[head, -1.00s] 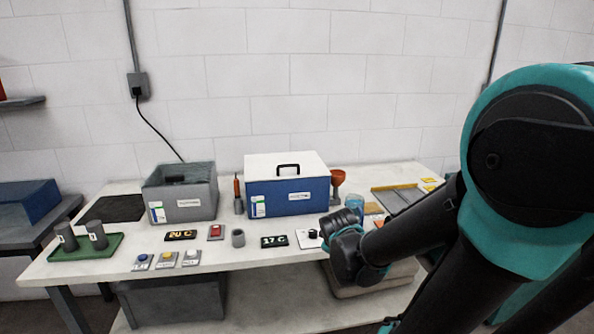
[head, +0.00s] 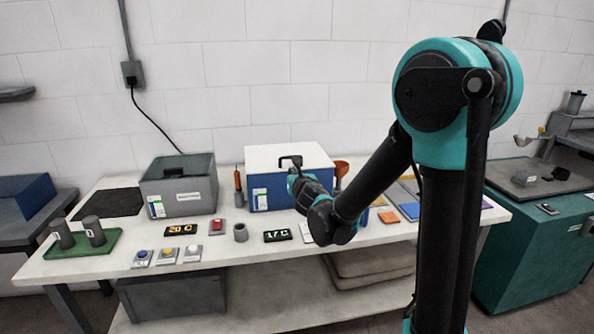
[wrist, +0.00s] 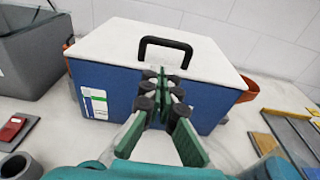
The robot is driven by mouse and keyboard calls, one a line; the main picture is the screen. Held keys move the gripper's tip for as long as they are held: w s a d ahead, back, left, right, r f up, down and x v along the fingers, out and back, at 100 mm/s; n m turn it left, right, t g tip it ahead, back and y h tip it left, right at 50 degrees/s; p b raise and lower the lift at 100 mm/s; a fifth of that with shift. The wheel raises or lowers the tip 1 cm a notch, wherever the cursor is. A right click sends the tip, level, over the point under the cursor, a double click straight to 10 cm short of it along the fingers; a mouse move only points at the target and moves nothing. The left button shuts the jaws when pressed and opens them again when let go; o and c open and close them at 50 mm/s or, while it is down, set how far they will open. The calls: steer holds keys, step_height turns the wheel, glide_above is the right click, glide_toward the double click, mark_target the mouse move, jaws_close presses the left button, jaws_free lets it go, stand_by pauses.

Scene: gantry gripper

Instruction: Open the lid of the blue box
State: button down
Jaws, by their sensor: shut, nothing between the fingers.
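The blue box (head: 270,197) stands upright near the back of the white table, and its blue front also shows in the wrist view (wrist: 105,85). Its white lid (head: 265,155) lies flat on top and is down. A black arched handle (wrist: 165,42) stands on the lid. My gripper (wrist: 173,76) is shut and empty, in front of the box, with its tips just below the handle in the wrist view. In the head view my gripper (head: 294,176) covers part of the box front. Whether the tips touch the box I cannot tell.
A grey box (head: 180,195) stands left of the blue box. An orange-handled tool (head: 238,185) and an orange funnel (head: 341,169) flank the blue box. Buttons, a grey cup (head: 240,232) and displays lie in front. A green tray (head: 82,243) is at the left.

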glide_toward(289, 163)
steer(key=w, duration=0.1)
steer(key=w+a, duration=0.2)
steer(key=w, duration=0.1)
steer(key=shift+r, duration=0.3)
steer(key=shift+s+r, duration=0.1)
steer(key=shift+r, duration=0.1)
